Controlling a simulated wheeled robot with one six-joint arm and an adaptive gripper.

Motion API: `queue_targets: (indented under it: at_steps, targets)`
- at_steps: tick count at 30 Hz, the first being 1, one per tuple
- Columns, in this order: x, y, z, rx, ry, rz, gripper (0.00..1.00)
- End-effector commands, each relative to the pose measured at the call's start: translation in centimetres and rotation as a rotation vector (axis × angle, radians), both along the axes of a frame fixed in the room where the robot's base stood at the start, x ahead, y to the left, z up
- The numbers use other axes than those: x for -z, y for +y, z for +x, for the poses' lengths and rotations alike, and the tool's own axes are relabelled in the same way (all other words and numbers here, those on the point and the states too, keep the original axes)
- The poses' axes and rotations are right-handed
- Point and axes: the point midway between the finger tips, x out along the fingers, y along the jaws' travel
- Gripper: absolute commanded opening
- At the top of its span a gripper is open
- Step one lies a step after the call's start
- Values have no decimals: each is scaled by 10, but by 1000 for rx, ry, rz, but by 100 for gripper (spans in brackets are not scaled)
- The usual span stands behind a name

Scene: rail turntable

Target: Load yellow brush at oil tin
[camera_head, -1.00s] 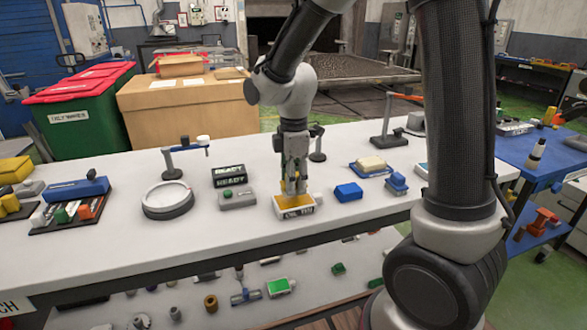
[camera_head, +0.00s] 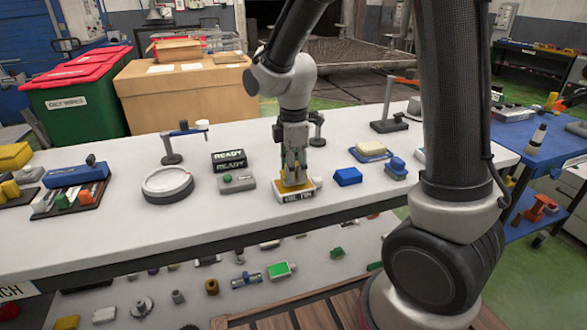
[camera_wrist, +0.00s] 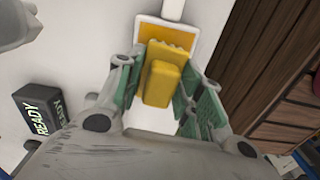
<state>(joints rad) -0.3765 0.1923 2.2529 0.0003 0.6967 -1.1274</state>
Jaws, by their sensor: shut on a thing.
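The oil tin (camera_head: 299,196) is a small white tray with a dark front label and yellow inside, on the white table below my gripper (camera_head: 294,181). In the wrist view my gripper (camera_wrist: 160,95) is shut on the yellow brush (camera_wrist: 162,83), a yellow block between its green-padded fingers. The brush's far end overlaps the yellow-orange inside of the oil tin (camera_wrist: 168,34). I cannot tell whether the brush touches it. In the head view the fingers hide most of the brush.
A black READY sign (camera_head: 229,160) and a grey box with a green button (camera_head: 237,182) stand left of the tin. A blue block (camera_head: 348,177) lies to its right. A round white dish (camera_head: 167,183) is further left. The table's front edge is close.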

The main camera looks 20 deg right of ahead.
Motion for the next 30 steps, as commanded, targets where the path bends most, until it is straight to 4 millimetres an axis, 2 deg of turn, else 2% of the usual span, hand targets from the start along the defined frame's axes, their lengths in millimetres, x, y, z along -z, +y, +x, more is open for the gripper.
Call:
queue_targets:
  at_steps: [30]
  targets:
    - [9, 0, 0, 0, 0, 0, 18]
